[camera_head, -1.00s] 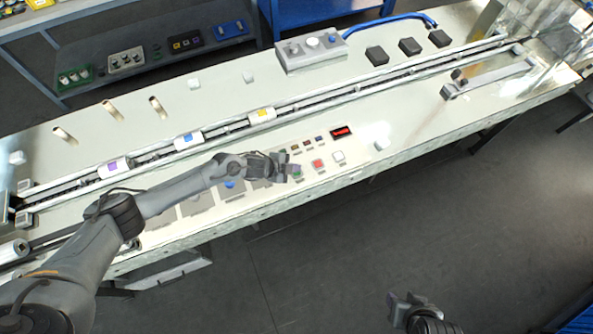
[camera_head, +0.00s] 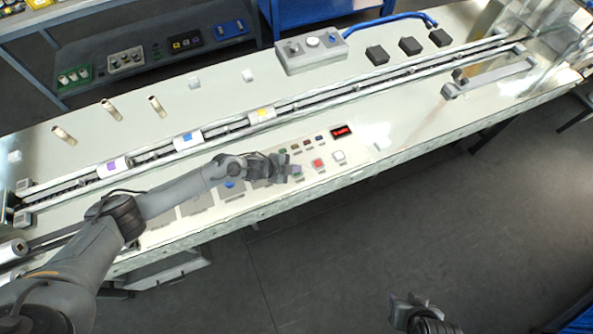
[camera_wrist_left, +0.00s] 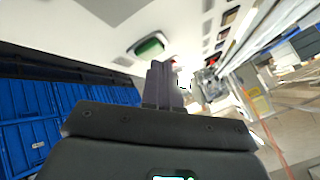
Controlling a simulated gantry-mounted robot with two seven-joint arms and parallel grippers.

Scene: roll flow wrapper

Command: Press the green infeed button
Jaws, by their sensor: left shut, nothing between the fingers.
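The green infeed button (camera_wrist_left: 150,46) is on the pale control panel and shows as a green cap in a light square frame in the left wrist view. In the head view it sits at the tip of my left gripper (camera_head: 291,168), which partly covers it. The left gripper is shut and empty; its fingers (camera_wrist_left: 164,82) also show in the wrist view, just below and right of the button. I cannot tell whether they touch it. My right gripper (camera_head: 412,302) hangs over the floor, away from the machine; its jaws are too small to judge.
A red button (camera_head: 318,163) and a white button (camera_head: 338,156) lie right of the green one. A red display (camera_head: 341,132) and small switches sit behind. The conveyor (camera_head: 232,128) carries several wrapped packs beyond the panel. The floor in front is clear.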

